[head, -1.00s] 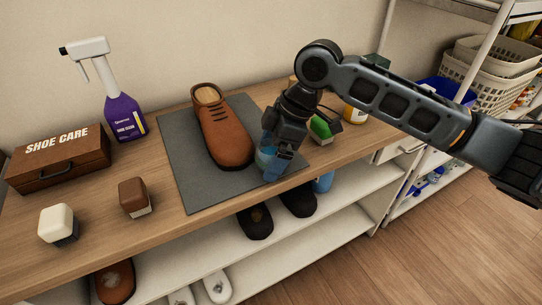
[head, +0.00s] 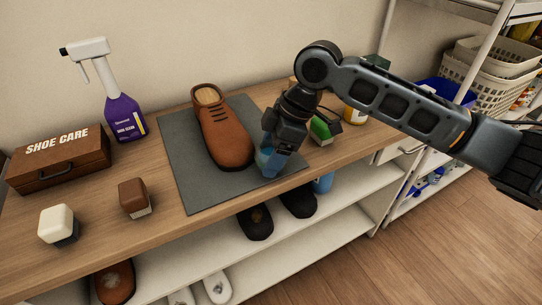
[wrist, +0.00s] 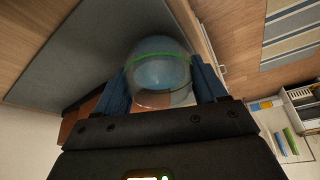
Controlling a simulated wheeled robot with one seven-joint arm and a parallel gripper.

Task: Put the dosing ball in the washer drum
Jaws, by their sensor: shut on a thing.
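The dosing ball (wrist: 160,72) is a clear round ball with a green band and pale blue inside. It sits between the two blue fingers of my gripper (wrist: 158,80) in the wrist view, which are shut on it. In the head view my gripper (head: 270,163) holds the ball (head: 265,158) low over the right part of the grey mat, just right of the brown shoe's toe. The arm partly hides the ball there, and I cannot tell whether it touches the mat. No washer drum shows in either view.
A brown shoe (head: 228,146) stands on the grey mat (head: 190,187). A green-topped brush (head: 321,128) is close right of my gripper. A purple spray bottle (head: 124,112), a shoe care box (head: 60,160) and two small blocks are at left. A shelf rack with baskets (head: 490,82) stands at right.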

